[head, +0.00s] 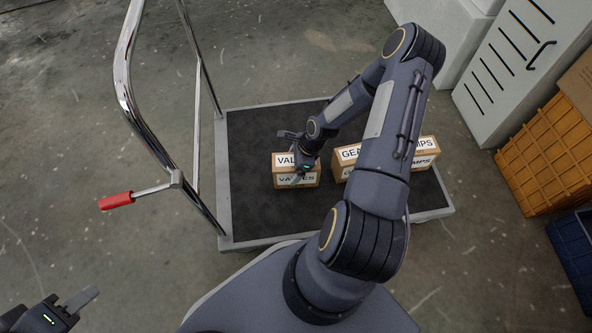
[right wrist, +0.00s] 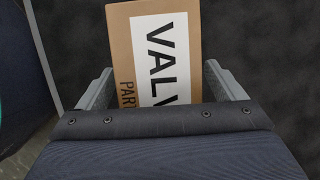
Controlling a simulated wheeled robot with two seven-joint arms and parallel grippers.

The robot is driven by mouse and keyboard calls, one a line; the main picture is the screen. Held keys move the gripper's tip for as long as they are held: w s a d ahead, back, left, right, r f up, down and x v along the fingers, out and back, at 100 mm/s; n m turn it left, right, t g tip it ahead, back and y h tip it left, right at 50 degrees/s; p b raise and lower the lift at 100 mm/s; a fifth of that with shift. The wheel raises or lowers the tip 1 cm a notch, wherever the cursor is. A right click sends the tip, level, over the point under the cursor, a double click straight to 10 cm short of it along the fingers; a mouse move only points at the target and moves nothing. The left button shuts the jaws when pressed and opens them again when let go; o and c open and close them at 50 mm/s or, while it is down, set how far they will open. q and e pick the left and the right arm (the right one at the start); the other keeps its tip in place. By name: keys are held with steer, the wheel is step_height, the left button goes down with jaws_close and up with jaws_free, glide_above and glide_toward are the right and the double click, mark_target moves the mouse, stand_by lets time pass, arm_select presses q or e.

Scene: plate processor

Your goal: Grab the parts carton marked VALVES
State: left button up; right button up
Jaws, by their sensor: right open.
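The brown carton with white labels reading VALVES (head: 283,182) sits on the dark deck of a platform cart (head: 262,222). My right gripper (head: 296,158) is over it, covering part of its top label. In the right wrist view the carton (right wrist: 150,50) shows between the two fingers of my right gripper (right wrist: 160,88), with the label's start, VALV, readable. The fingers are apart, with a gap between each and the carton's sides. My left gripper (head: 78,299) is at the lower left, away from the cart; its jaw opening is unclear.
Other cartons, one labelled GEA (head: 349,154) and one ending in MPS (head: 424,144), stand to the right, partly behind my right arm. The cart's chrome handle (head: 124,75) rises at left with a red-gripped lever (head: 116,201). Orange (head: 540,160) and blue crates (head: 578,250) stand at right.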

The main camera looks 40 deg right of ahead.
steer(key=shift+f, duration=0.25)
stand_by(0.4)
steer(key=c, duration=1.3)
steer(key=shift+c, duration=1.1)
steer(key=shift+r, duration=0.2)
